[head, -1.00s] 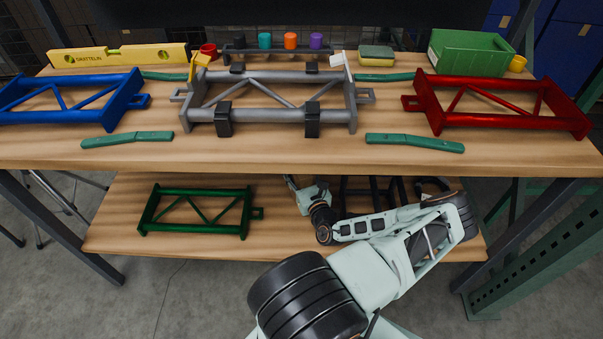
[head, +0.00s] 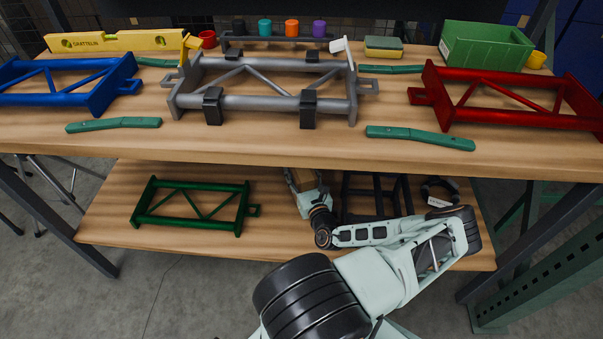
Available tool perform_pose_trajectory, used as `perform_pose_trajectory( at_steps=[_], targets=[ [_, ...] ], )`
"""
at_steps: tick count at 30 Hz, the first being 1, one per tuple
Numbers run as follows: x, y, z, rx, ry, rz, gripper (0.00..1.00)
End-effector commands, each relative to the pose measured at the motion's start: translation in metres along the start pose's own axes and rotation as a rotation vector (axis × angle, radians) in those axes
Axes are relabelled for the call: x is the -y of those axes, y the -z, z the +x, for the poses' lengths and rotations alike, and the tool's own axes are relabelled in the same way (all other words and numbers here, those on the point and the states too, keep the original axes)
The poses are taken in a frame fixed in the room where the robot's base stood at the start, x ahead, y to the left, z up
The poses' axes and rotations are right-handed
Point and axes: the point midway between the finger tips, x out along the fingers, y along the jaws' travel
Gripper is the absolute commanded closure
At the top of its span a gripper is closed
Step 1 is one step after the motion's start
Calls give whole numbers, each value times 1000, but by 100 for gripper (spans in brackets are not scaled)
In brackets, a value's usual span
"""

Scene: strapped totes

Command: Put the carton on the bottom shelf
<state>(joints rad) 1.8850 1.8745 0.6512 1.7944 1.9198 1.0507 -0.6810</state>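A green frame (head: 193,205) lies on the bottom shelf at left. A black rack (head: 374,193) and a dark ring-shaped thing with a white label (head: 440,192) are at right. The upper tabletop (head: 270,146) holds blue, grey and red frames and overhangs the shelf.

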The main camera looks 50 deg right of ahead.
Motion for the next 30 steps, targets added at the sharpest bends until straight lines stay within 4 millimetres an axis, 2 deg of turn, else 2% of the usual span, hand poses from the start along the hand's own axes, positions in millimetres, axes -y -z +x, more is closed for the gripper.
perform_pose_trajectory(
  at_steps=[12, 13, 17, 30],
  targets=[
    [-1, 1, 1, 7, 0, -1, 100],
    [-2, 4, 0, 0, -1, 0, 49],
    [-2, 4, 0, 0, 0, 0, 35],
    [0, 1, -1, 0, -1, -1, 32]
  ],
)
